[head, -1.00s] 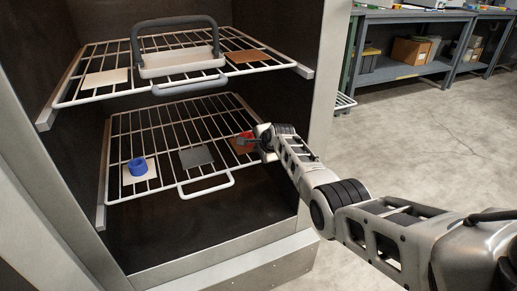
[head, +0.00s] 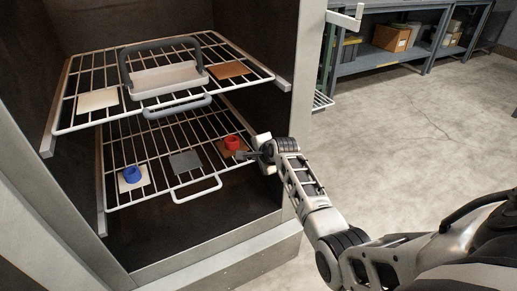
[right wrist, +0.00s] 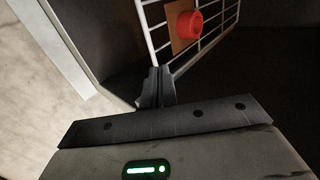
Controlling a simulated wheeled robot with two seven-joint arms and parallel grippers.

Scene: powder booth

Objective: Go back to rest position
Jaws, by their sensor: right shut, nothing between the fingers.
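My right gripper (head: 243,155) is at the right front of the booth's lower rack. It is shut and empty, just in front of a red ring-shaped part (head: 232,143) that stands on a brown square (head: 226,150). In the right wrist view the shut fingers (right wrist: 155,88) point toward the rack, and the red part (right wrist: 186,24) on its brown square is apart from them. A blue ring-shaped part (head: 132,174) stands on a pale square at the lower rack's left. My left gripper is out of view.
The upper rack (head: 70,127) holds a white tray with a dark handle (head: 165,80), a pale square (head: 97,100) and a brown square (head: 229,69). A grey square (head: 185,162) lies mid lower rack. The booth's right wall (head: 306,60) is close to my arm. Floor at right is clear.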

